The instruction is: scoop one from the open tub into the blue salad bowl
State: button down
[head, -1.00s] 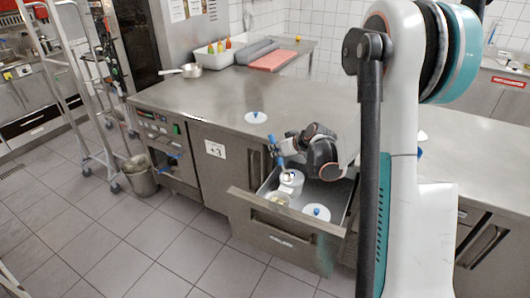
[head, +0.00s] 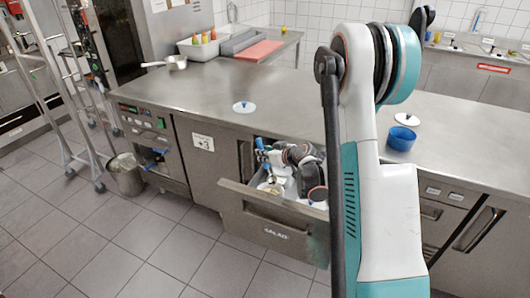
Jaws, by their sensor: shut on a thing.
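The blue salad bowl (head: 401,138) stands on the steel counter, right of my arm. Below the counter the drawer marked SALAD (head: 274,222) is pulled open. An open white tub (head: 271,188) is inside it at the left, mostly in shadow and behind the drawer front. My gripper (head: 266,158) is over the drawer, just above this tub, shut on a blue-handled scoop (head: 261,148). The scoop's lower end is hidden, so I cannot tell whether it is in the tub or holds anything.
A lidded tub (head: 318,196) sits at the drawer's right, partly behind my arm. A white lid with a blue knob (head: 244,107) lies on the counter, and another lid (head: 407,119) lies behind the bowl. A saucepan (head: 175,62) stands far left.

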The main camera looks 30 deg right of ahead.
aim_at(265, 168)
notch_tip(265, 168, down, 7)
jog(key=b, duration=0.5)
jog(key=shift+f+b, duration=0.45)
jog(key=shift+f, duration=0.45)
jog(key=shift+f, duration=1.2)
dwell(1.3)
jog(key=shift+r+p, duration=3.4)
jog(key=shift+r, duration=2.9)
